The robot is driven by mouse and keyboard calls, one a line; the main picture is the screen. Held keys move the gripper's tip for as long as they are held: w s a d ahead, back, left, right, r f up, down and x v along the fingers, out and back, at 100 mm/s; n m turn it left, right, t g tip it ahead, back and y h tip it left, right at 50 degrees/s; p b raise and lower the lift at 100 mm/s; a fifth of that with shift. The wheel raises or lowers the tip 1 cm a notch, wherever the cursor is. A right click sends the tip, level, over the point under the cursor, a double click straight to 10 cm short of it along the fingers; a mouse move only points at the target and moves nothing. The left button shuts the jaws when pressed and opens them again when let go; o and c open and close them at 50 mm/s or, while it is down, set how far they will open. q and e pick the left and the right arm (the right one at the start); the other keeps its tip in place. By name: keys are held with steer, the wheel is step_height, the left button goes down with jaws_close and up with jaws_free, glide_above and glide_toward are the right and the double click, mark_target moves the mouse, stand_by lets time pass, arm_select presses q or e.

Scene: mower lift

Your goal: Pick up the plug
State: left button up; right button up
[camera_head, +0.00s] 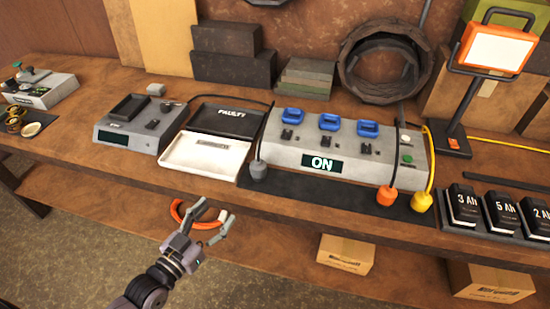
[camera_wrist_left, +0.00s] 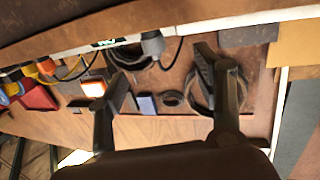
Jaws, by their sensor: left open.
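Three plugs hang on cables at the front edge of the powered station (camera_head: 345,150), whose display reads ON. The grey plug (camera_head: 258,172) is at its left, the orange plug (camera_head: 386,195) and the yellow plug (camera_head: 422,202) at its right. My left gripper (camera_head: 212,215) is open and empty, in front of the bench edge, left of and below the grey plug. In the left wrist view, a grey plug (camera_wrist_left: 152,43) shows beyond the spread fingers of the left gripper (camera_wrist_left: 163,65), apart from them. My right gripper is not in view.
An orange ring-shaped thing (camera_head: 178,213) shows behind my left gripper. A white tray (camera_head: 204,157) and a grey device (camera_head: 140,125) stand on the bench left of the station. Battery packs (camera_head: 463,207) and a work lamp (camera_head: 494,50) are at the right. Cartons (camera_head: 346,254) sit on the lower shelf.

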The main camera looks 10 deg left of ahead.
mark_target(253, 170)
arm_select(q)
steer(key=shift+h, duration=0.4)
steer(key=w+d+r, duration=0.1)
steer(key=w, duration=0.2)
steer(key=w+d+r+p, duration=0.1)
steer(key=w+d, duration=0.1)
steer(key=w, duration=0.2)
steer(key=w+d+r+p, duration=0.1)
steer(key=w, duration=0.2)
steer(key=shift+w+d, duration=0.3)
steer(key=shift+w, duration=0.05)
steer(key=shift+p+x, duration=0.6)
steer(key=shift+x, duration=2.6)
steer(key=shift+d+f, duration=0.1)
steer(key=shift+f, duration=0.1)
steer(key=shift+c, duration=0.2)
steer(key=c, duration=1.2)
steer(key=shift+c, duration=0.3)
steer(key=shift+r, duration=0.15)
